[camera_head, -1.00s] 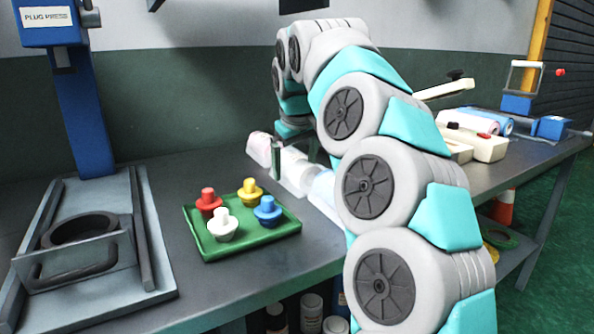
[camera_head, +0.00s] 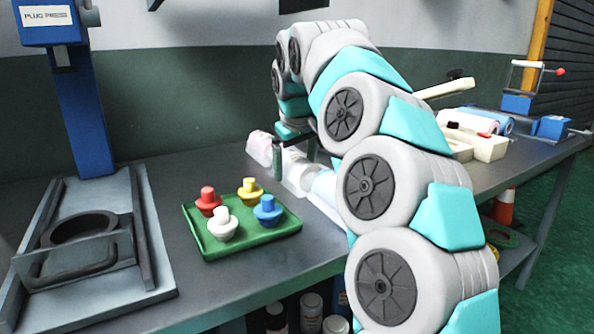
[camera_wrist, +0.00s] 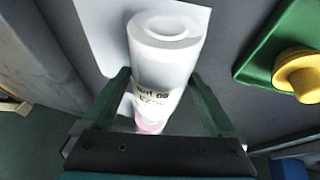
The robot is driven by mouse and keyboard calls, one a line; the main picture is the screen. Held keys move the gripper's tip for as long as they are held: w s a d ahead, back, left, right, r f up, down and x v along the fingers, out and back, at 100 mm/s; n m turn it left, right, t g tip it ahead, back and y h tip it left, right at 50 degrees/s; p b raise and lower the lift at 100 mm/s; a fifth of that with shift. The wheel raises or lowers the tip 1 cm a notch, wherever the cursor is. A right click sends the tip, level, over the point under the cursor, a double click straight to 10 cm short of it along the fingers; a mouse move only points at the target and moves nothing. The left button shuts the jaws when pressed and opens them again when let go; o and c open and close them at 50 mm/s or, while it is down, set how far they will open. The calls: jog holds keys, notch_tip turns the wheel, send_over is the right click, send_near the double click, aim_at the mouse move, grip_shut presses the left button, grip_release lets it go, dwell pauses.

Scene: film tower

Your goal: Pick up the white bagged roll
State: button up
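The white bagged roll (camera_wrist: 163,75) with dark print lies between the two green fingers of my gripper (camera_wrist: 160,88) in the wrist view. The fingers are apart, one on each side, with narrow gaps to the roll. In the head view the white roll (camera_head: 299,172) is partly hidden by my gripper (camera_head: 294,160), which is low over the bench. A pink roll (camera_head: 260,147) lies to its left and a light blue one (camera_head: 325,186) to its right. Pink also shows past the white roll's lower end in the wrist view.
A green tray (camera_head: 262,240) with red, yellow, white and blue plugs sits close to the left of the rolls. A blue plug press (camera_head: 80,110) stands far left. Cream devices (camera_head: 485,146) and a blue fixture (camera_head: 517,103) are on the right of the bench.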

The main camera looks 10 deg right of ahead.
grip_shut()
dwell(0.5)
